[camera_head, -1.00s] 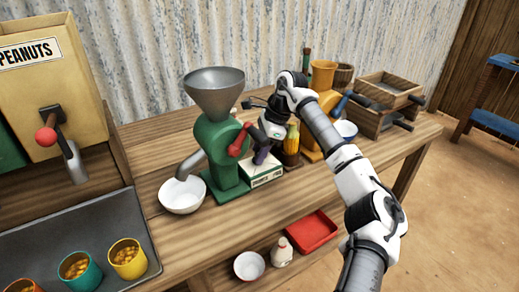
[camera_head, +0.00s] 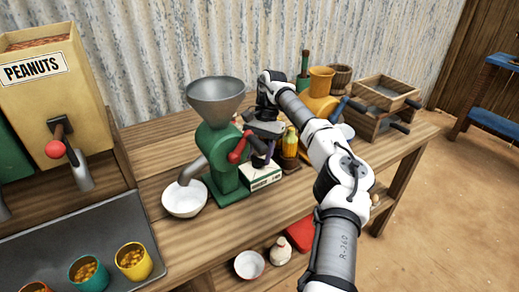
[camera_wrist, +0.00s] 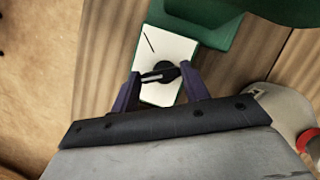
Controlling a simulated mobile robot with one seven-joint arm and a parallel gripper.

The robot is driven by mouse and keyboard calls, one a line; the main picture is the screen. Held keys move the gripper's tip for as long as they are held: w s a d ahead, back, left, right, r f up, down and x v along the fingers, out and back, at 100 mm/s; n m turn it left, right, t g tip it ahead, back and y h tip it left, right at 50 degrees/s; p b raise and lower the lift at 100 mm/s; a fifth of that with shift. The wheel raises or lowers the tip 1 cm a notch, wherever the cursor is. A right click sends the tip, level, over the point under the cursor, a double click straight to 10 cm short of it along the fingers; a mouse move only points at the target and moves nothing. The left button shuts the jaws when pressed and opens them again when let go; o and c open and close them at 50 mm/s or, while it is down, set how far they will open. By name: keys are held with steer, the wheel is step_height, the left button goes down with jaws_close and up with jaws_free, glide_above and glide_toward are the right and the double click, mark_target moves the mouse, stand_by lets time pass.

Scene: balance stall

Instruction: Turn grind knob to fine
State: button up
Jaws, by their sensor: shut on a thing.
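The green grinder (camera_head: 225,165) with its grey funnel hopper (camera_head: 216,98) and red crank (camera_head: 238,150) stands on the wooden bench. A white-topped box (camera_head: 264,176) sits at its right side. In the wrist view, this white plate (camera_wrist: 172,50) carries a dark line mark and a round black grind knob (camera_wrist: 160,73) with a pale bar pointer lying roughly sideways. My gripper (camera_wrist: 159,76) is shut on the knob, one purple finger on each side. In the head view my gripper (camera_head: 262,153) is over the box, and the knob is hidden behind it.
A white bowl (camera_head: 184,200) stands under the spout. The peanut dispenser (camera_head: 50,90) is at left.

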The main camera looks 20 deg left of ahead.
steer(key=shift+n+h+p, duration=0.5)
steer(key=shift+n, duration=0.7)
steer(key=shift+w+n, duration=0.1)
steer(key=shift+n, duration=0.2)
steer(key=o, duration=1)
steer(key=shift+a, duration=0.1)
